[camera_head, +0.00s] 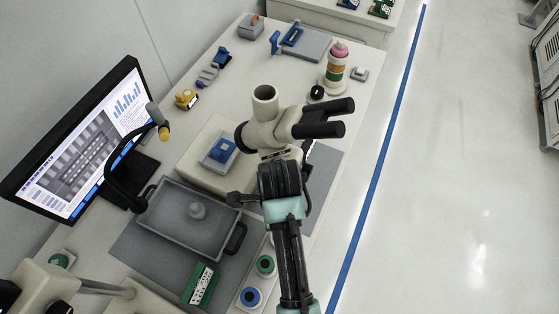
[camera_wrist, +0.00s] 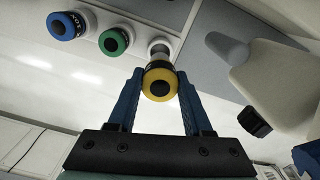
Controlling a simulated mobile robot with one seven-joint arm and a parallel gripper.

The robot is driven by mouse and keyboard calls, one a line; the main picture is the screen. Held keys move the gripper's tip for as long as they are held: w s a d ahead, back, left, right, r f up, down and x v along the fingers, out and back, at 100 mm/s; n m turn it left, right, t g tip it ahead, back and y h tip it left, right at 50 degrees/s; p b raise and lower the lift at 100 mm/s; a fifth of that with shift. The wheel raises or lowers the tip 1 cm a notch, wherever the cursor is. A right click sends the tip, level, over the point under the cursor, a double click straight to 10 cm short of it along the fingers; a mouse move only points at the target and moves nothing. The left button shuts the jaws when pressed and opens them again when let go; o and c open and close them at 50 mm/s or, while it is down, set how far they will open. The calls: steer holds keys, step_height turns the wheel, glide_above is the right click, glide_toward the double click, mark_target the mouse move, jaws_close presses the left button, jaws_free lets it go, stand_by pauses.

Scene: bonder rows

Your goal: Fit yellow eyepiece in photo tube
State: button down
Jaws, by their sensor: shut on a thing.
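The yellow eyepiece (camera_wrist: 158,82), a yellow ring with a dark centre, sits between the two blue fingers of my gripper (camera_wrist: 160,95) in the wrist view. The gripper is shut on it. A pale round part shows just behind it, at the end of the eyepiece rack (camera_wrist: 135,38); I cannot tell whether the eyepiece is clear of the rack. In the head view my arm hides the eyepiece and the fingers. The photo tube (camera_head: 265,93) is the open, upright cream tube on top of the microscope (camera_head: 268,130), beyond my wrist. Its mouth looks empty.
A blue-ringed eyepiece (camera_head: 250,297) and a green-ringed one (camera_head: 265,265) stand in the rack beside my arm. Black binocular eyepieces (camera_head: 325,118) stick out right of the photo tube. A grey tray (camera_head: 165,245), monitor (camera_head: 80,140) and bent lamp (camera_head: 125,175) stand left.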

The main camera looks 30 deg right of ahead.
steer(key=shift+r, duration=1.05)
